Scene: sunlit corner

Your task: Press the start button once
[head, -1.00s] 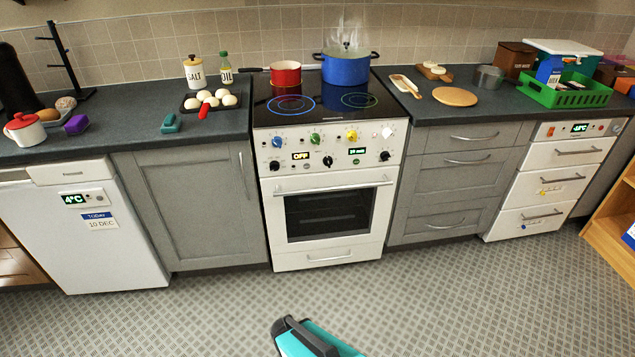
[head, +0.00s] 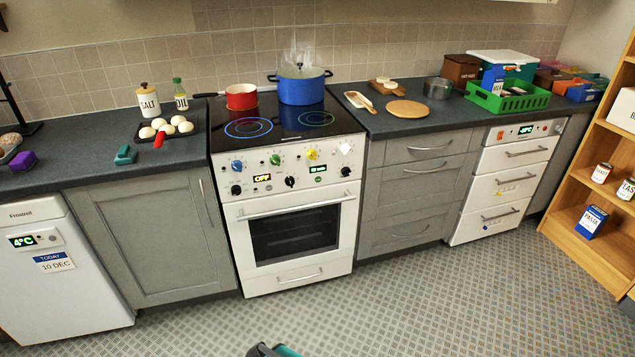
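A white oven (head: 298,278) stands between the grey cabinets. Its control panel (head: 255,190) carries a blue, a green and a yellow knob, a white square piece (head: 345,148) at the right and black knobs below. One display (head: 262,177) reads OFF; a green-lit display (head: 317,169) is too small to read surely. A small round green spot (head: 318,180) sits below that display; I cannot tell whether it is the start button. No label reading start is legible. A teal and dark part of my arm shows at the bottom edge, well below the oven. My gripper's fingers are not visible.
A steaming blue pot (head: 302,87) and a red pan (head: 241,96) stand on the hob. A white fridge (head: 60,290) is at left, a white drawer unit (head: 505,185) with a display at right. A wooden shelf (head: 575,240) stands far right. The floor ahead is clear.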

